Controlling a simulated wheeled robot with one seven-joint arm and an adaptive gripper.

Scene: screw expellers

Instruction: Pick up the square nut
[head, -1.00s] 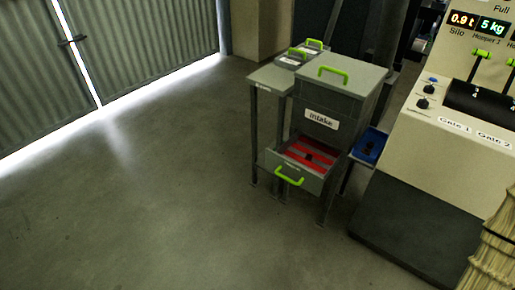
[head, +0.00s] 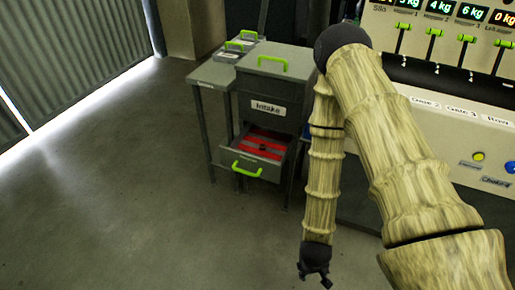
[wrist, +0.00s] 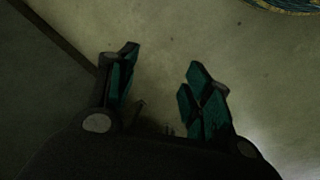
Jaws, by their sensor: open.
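No square nut can be made out in any view. My gripper (head: 315,277) hangs low over the floor at the end of my arm in the head view, in front of the intake cabinet and to the right of its drawer. In the wrist view my gripper (wrist: 160,85) is open, its two teal-padded fingers apart with only bare floor between them. The open lower drawer (head: 235,163) of the intake cabinet has a green handle and a red inside with a dark patch, too small to identify.
The intake cabinet (head: 290,85) has a closed lid with a green handle. A grey side table (head: 207,76) with green-handled boxes stands to its left. A cream control panel (head: 440,135) with levers and displays is at the right. The floor (head: 130,190) at left is clear.

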